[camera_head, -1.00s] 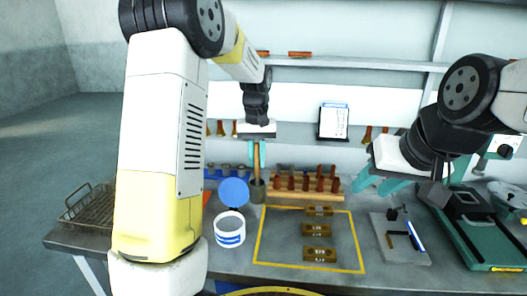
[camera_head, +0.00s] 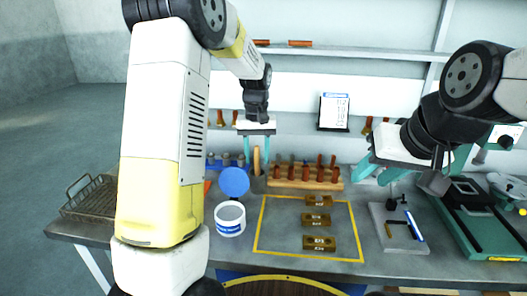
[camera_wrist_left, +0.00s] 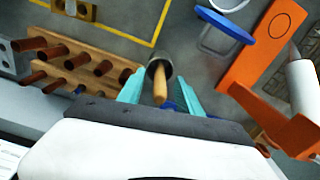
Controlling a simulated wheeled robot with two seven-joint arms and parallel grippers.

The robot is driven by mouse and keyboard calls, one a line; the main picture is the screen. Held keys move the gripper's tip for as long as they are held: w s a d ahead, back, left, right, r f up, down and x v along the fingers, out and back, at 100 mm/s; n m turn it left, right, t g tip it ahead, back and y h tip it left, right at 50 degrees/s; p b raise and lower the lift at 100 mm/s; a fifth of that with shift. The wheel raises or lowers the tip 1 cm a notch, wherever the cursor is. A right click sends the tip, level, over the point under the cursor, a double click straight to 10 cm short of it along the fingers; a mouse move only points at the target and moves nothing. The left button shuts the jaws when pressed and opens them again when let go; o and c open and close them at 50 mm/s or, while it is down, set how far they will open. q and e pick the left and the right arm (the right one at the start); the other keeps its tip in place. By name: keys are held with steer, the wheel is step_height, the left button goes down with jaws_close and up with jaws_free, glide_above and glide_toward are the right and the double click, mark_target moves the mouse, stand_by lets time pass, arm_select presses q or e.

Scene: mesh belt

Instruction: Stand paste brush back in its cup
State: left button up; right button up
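The paste brush's wooden handle (camera_head: 257,160) stands roughly upright between my left gripper's fingers in the head view. In the left wrist view the handle (camera_wrist_left: 160,86) points toward the camera, its far end inside a dark grey round cup (camera_wrist_left: 158,66). The bristles are hidden. My left gripper (camera_head: 257,150) is open, with a teal finger on each side of the handle and gaps between; it also shows in the left wrist view (camera_wrist_left: 158,92). My right gripper (camera_head: 374,174) is open and empty above the right part of the bench.
A white paste tub (camera_head: 230,222) with a blue lid (camera_head: 234,182) is left of the cup. A wooden rack (camera_head: 300,184) of dark-handled tools is close on the right. Brass blocks (camera_head: 318,243) lie inside a yellow outline. A wire basket (camera_head: 92,198) is far left.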

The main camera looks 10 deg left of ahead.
arm_select(q)
step_height(320, 180, up, 8)
steer(key=shift+f, duration=0.1)
stand_by(0.4)
stand_by(0.6)
